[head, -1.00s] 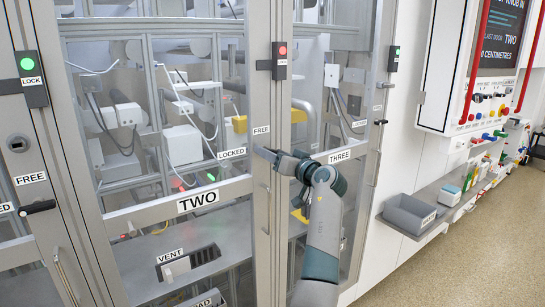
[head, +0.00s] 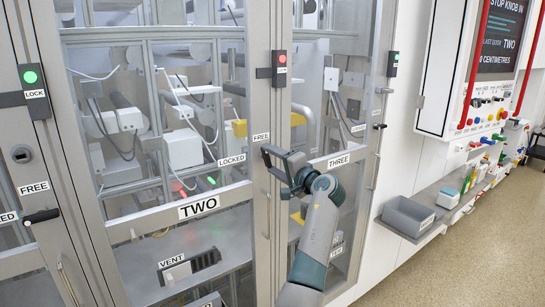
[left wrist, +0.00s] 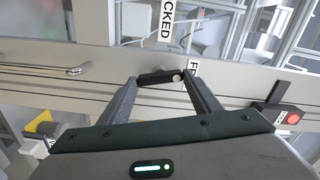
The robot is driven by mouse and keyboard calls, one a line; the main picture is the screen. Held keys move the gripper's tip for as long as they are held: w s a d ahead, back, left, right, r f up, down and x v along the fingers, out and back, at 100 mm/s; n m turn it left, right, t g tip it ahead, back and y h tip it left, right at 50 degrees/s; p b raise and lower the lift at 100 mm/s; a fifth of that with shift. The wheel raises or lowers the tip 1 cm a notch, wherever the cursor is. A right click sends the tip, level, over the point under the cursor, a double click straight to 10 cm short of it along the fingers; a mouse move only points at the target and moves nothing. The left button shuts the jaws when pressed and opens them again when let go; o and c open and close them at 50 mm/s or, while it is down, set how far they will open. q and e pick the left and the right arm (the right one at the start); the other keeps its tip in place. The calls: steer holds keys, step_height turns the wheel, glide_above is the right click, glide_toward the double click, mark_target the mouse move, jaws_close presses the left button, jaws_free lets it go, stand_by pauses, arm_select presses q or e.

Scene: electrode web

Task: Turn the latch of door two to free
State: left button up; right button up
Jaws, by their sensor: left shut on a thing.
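Door two (head: 199,207) is a framed glass door with a TWO label. My left gripper (head: 265,162) is at its right-hand frame, below the FREE label (head: 261,137) and right of the LOCKED label (head: 231,160). In the left wrist view, the latch's dark handle (left wrist: 155,77) lies between the two fingertips, which are shut on it. The handle runs roughly along the frame, with a round silver end (left wrist: 176,76) close to the partly hidden FREE label (left wrist: 192,68). In the head view my gripper mostly hides the latch. My right gripper is not in view.
A lock box with a red light (head: 280,65) is above the latch. Door three (head: 338,161) is right of my gripper, with a green-lit lock box (head: 393,62). Door one's dark latch (head: 41,216) is at far left. A grey bin (head: 405,216) stands on the right shelf.

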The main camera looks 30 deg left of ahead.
arm_select(q)
steer(key=shift+r+m+p, duration=0.15)
steer(key=shift+m+p, duration=0.65)
steer(key=shift+m, duration=0.8)
steer(key=o, duration=1.1)
steer(key=shift+s+d+f+b, duration=0.15)
steer(key=shift+d+f+b, duration=0.15)
steer(key=shift+d, duration=0.2)
steer(key=b+v, duration=0.6)
steer(key=v, duration=1)
steer(key=shift+s+d+r, duration=0.1)
